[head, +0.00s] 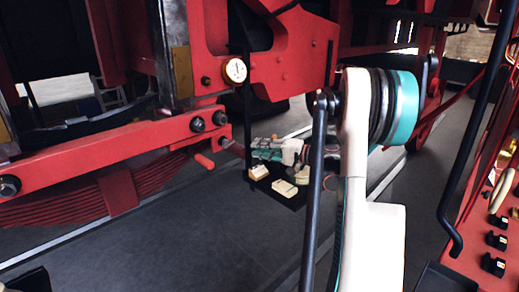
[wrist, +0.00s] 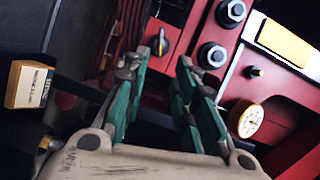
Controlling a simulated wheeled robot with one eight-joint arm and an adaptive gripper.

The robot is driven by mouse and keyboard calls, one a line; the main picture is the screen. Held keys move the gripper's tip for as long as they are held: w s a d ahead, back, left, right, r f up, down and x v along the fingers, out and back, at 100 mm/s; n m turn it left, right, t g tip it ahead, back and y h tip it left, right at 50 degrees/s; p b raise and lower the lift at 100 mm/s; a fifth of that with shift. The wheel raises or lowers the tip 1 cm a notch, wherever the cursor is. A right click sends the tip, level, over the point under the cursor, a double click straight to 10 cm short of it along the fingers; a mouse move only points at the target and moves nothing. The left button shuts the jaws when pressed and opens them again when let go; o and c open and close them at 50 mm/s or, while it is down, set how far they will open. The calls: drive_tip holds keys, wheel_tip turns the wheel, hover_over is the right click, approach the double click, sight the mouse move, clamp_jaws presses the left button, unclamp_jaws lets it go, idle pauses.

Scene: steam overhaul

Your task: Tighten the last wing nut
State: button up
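Beyond the fingertips is the red frame (wrist: 239,62), which carries dark hex bolts (wrist: 212,55). In the head view my gripper (head: 264,150) is small, low beside the red locomotive frame (head: 110,140), to the right of the bolts (head: 197,124). A red-orange handle-like cylinder (head: 204,160) sticks out below those bolts. My arm hides part of the scene to the right of the gripper.
A round gauge (head: 235,71) sits on the red frame above my gripper; it also shows in the wrist view (wrist: 245,118). Leaf springs (head: 80,205) hang at left. A cream labelled block (wrist: 30,85) is at the wrist view's left. A red panel with black knobs (head: 495,240) stands at right. Grey floor (head: 170,240) is clear.

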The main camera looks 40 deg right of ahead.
sight(227, 143)
drive_tip(key=shift+a+r, duration=0.1)
clamp_jaws()
drive_tip(key=a+r+n+h+p, duration=0.55)
drive_tip(key=n+h+p, duration=0.3)
drive_tip(key=n, duration=0.55)
drive_tip(key=shift+y, duration=0.35)
drive_tip(key=w, duration=0.3)
drive_tip(key=w+f+b, duration=0.1)
drive_tip(key=w, duration=0.3)
drive_tip(key=w+f, duration=0.1)
drive_tip(key=w, duration=0.2)
drive_tip(key=shift+w+d+f, duration=0.1)
drive_tip(key=shift+w+f, duration=0.1)
drive_tip(key=shift+w, duration=0.05)
